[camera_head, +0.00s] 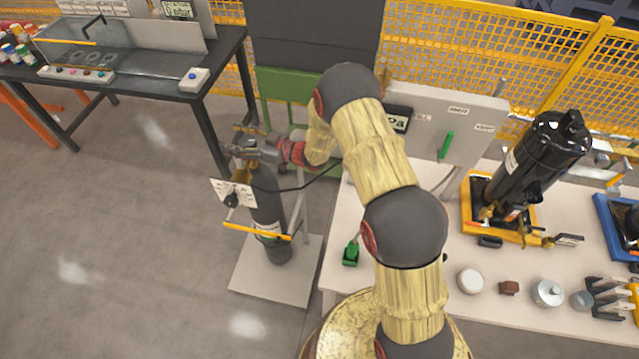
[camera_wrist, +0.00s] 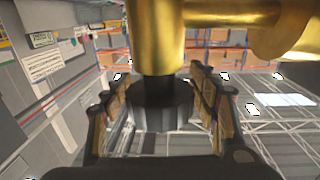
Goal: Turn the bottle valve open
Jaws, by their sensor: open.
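A dark grey gas bottle (camera_head: 267,205) stands upright on a pale base plate (camera_head: 262,279), left of the white table. My gripper (camera_head: 240,143) is at the top of the bottle, reached from the right by my arm. In the wrist view, the brass valve body (camera_wrist: 155,35) comes down from above, with a dark round knob (camera_wrist: 160,104) at its end. The open fingers of my gripper (camera_wrist: 160,100) stand on both sides of the knob, with a visible gap at each side. In the head view the knob is hidden by the gripper.
A white panel (camera_head: 233,192) with a dark knob and a yellow-orange bar (camera_head: 257,231) are at the bottle's front. The white table (camera_head: 420,285) holds a black compressor (camera_head: 535,160) and small parts. A black workbench (camera_head: 130,85) stands behind left. The floor at left is clear.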

